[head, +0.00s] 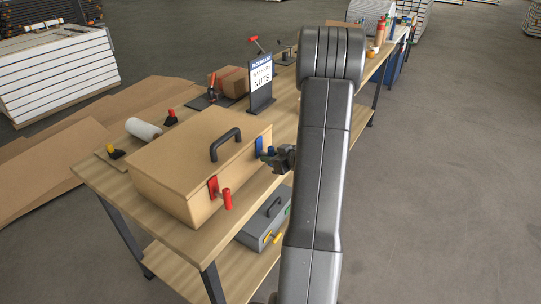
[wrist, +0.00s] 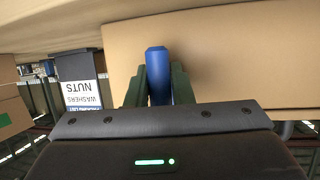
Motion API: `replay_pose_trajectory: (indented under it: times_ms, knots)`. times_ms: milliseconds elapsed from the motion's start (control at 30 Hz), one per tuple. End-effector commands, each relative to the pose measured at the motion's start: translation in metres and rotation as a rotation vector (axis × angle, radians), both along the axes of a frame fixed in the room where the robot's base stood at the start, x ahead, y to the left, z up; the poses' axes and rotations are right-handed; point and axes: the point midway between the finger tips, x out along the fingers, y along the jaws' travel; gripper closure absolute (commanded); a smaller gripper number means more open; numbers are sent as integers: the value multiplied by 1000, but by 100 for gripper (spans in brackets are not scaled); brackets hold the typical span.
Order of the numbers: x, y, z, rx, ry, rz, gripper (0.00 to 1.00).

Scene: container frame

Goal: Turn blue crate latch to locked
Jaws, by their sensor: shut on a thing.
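A tan wooden crate (head: 175,168) with a black top handle (head: 226,143) stands on the workbench. Its front face carries a blue latch (head: 260,148) on the right and a red latch (head: 222,195) on the left. My gripper (head: 278,157) is at the blue latch, coming from the right. In the wrist view the two dark green fingers (wrist: 158,88) stand on either side of the blue latch's handle (wrist: 156,62) and are shut on it. The fingers partly hide the latch, and its exact angle is hard to tell.
A sign reading "NUTS" (head: 261,84) stands behind the crate. A grey case (head: 264,220) sits on the lower shelf. Open floor (head: 450,180) is at right.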

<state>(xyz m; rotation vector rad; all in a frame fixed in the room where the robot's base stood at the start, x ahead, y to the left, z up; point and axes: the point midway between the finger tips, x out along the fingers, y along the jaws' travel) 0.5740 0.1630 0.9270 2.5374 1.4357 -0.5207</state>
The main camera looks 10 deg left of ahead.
Motion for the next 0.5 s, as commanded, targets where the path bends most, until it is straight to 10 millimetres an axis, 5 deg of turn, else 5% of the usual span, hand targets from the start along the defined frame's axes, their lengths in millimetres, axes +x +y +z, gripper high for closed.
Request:
replay_pose_trajectory:
  times_ms: [233, 267, 333, 500]
  knots:
    - [1, 0, 1, 3, -2, -2, 100]
    - [1, 0, 1, 3, -2, -3, 74]
    - [1, 0, 1, 2, -2, -2, 60]
    - [1, 0, 1, 1, -2, -2, 59]
